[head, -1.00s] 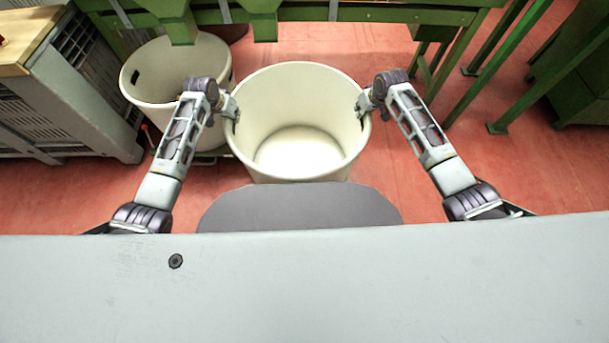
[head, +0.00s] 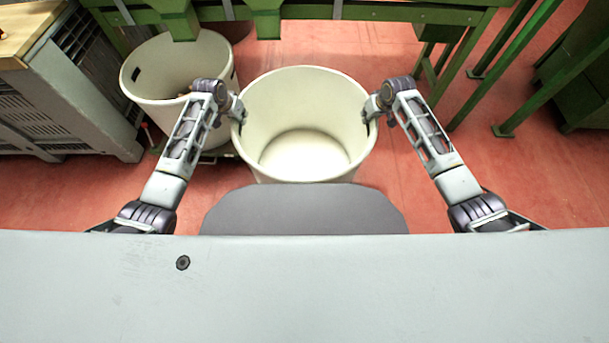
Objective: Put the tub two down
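A large cream tub (head: 305,155) is in the middle of the head view, upright and empty inside. My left gripper (head: 238,112) is at the tub's left rim and my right gripper (head: 367,108) is at its right rim. The fingers appear closed on the tub's wall at both sides, partly hidden by the rim and the wrists. The tub's underside is hidden, so I cannot tell whether it touches the floor. A second cream tub (head: 146,84) stands behind at the left, with a dark handle slot and some small contents.
A green metal frame (head: 400,12) runs across the back, with green legs (head: 535,100) at the right. A grey crate with a wooden top (head: 95,95) stands at the left. Red floor (head: 420,180) is clear to the right of the tub.

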